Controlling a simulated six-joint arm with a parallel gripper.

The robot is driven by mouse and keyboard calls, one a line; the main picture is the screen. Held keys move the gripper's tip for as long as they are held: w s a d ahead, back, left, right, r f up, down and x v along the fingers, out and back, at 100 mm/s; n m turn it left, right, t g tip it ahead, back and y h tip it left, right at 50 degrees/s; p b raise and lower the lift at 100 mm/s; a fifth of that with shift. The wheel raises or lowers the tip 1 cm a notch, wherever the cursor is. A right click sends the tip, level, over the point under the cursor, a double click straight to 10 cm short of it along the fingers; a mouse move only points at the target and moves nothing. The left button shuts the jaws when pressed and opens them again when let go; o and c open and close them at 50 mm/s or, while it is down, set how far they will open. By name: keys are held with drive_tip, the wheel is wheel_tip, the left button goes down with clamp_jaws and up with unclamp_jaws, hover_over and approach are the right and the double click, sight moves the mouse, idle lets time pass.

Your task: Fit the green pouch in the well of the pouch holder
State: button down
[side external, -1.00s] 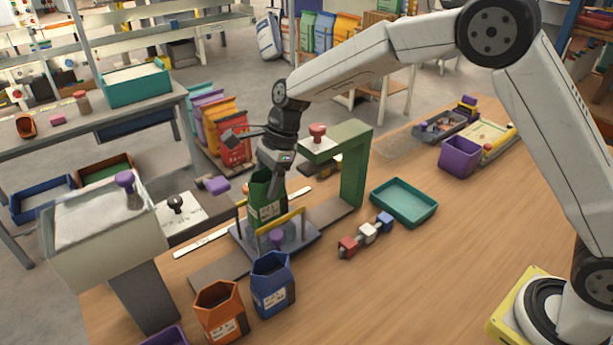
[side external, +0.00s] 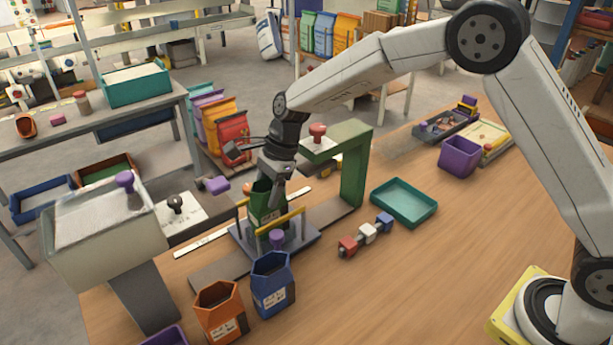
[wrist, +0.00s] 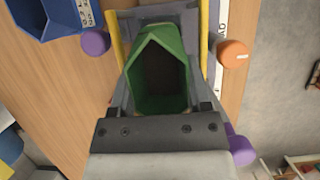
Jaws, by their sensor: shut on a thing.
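The green pouch (side external: 266,205) is upright with its open mouth up, between the yellow-topped side rails of the pouch holder (side external: 304,240). It sits low between the rails; whether its bottom rests in the well is hidden. My gripper (side external: 270,190) is above the holder, its fingers shut on the pouch near the rim. In the wrist view, the green pouch (wrist: 160,68) fills the space between my fingers, and a yellow rail of the holder (wrist: 115,38) runs along each side.
A blue pouch (side external: 272,285) and an orange pouch (side external: 220,312) stand in front of the holder. A green arch (side external: 352,165) stands close to its right. A teal tray (side external: 404,203) and a row of small blocks (side external: 367,233) lie further right.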

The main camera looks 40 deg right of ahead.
drive_tip(key=shift+f, duration=1.35)
unclamp_jaws()
drive_tip(key=shift+r, duration=0.1)
drive_tip(key=shift+v, duration=3.85)
